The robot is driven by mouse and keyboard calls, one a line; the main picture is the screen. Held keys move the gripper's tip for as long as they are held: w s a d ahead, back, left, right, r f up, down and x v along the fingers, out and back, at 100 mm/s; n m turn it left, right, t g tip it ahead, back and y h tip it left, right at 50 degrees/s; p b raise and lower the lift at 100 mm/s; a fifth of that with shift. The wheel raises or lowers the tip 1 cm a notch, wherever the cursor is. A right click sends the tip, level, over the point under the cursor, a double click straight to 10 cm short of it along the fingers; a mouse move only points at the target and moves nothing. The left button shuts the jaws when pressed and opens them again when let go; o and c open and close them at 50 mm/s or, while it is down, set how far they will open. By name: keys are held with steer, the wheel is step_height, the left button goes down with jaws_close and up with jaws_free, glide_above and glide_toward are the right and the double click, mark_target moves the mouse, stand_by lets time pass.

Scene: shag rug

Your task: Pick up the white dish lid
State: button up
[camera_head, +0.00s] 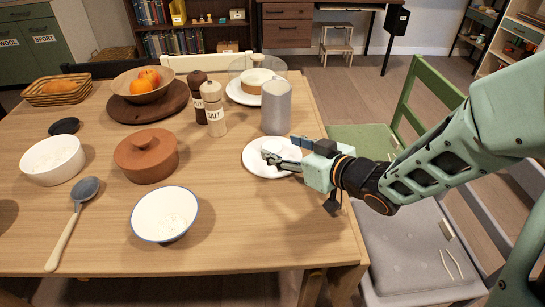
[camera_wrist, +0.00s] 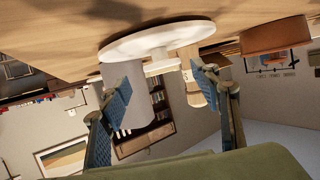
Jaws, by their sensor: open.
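The white dish lid (camera_head: 254,165) lies flat on the table near its right edge, a round white disc. In the wrist view, where the table appears at the top, the lid (camera_wrist: 150,40) shows a stem and a flat knob between the fingers in the picture. My gripper (camera_head: 276,158) is low over the lid, reaching in from the right; its fingers partly hide the lid's top in the head view. In the wrist view my gripper (camera_wrist: 155,72) is open, with one finger on either side of the knob. I cannot tell whether either finger touches it.
A grey cylindrical canister (camera_head: 276,108) stands just behind the lid. Salt (camera_head: 214,112) and pepper (camera_head: 197,90) mills stand back left. A terracotta pot (camera_head: 146,160) and a white bowl (camera_head: 165,215) are to the left. Table (camera_head: 270,230) is clear in front. A green chair (camera_head: 425,95) stands at right.

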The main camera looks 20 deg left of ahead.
mark_target(272, 146)
steer(key=x, duration=0.1)
steer(key=b+x, duration=0.1)
steer(key=x, duration=0.2)
steer(key=shift+s+a+f+b, duration=0.1)
steer(key=shift+s+f+b, duration=0.15)
steer(key=shift+f+b, duration=0.05)
steer(key=shift+w+a, duration=0.2)
steer(key=shift+a, duration=0.05)
steer(key=c, duration=1.4)
steer(key=shift+r, duration=0.1)
